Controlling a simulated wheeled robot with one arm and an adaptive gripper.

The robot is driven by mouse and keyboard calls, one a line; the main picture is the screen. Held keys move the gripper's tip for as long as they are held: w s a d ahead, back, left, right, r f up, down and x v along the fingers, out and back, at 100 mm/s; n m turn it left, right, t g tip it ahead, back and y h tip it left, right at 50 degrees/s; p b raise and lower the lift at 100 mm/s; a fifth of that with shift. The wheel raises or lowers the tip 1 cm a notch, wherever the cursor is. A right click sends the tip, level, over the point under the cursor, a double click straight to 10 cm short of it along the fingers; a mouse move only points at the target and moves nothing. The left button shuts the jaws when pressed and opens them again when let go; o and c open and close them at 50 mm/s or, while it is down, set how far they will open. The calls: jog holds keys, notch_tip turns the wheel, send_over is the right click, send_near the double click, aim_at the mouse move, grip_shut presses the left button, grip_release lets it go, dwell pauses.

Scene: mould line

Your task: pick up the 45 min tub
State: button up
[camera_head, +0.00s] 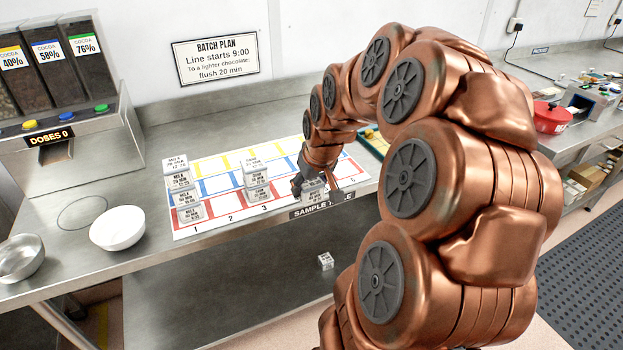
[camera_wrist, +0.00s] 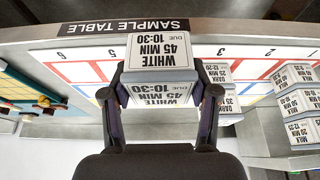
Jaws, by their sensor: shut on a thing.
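The 45 min tub (camera_wrist: 158,52) is a small pale box labelled "WHITE 45 MIN DUE 10-30" on its top and side. My gripper (camera_wrist: 160,88) has one dark finger on each side of it and is shut on it.
Other tubs stand in stacks to the left, around column 3 (camera_head: 257,189) and column 1 (camera_head: 188,211). A single tub (camera_head: 325,261) lies lower down, below the table edge. A white bowl (camera_head: 117,228) and the cocoa dispenser (camera_head: 60,150) are at the left.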

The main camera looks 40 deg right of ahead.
aim_at(307, 187)
jog(key=shift+s+a+r, duration=0.25)
jog(key=shift+s+a, duration=0.35)
jog(key=shift+a, duration=0.25)
jog(key=shift+r, duration=3.4)
jog(key=shift+a, duration=0.1)
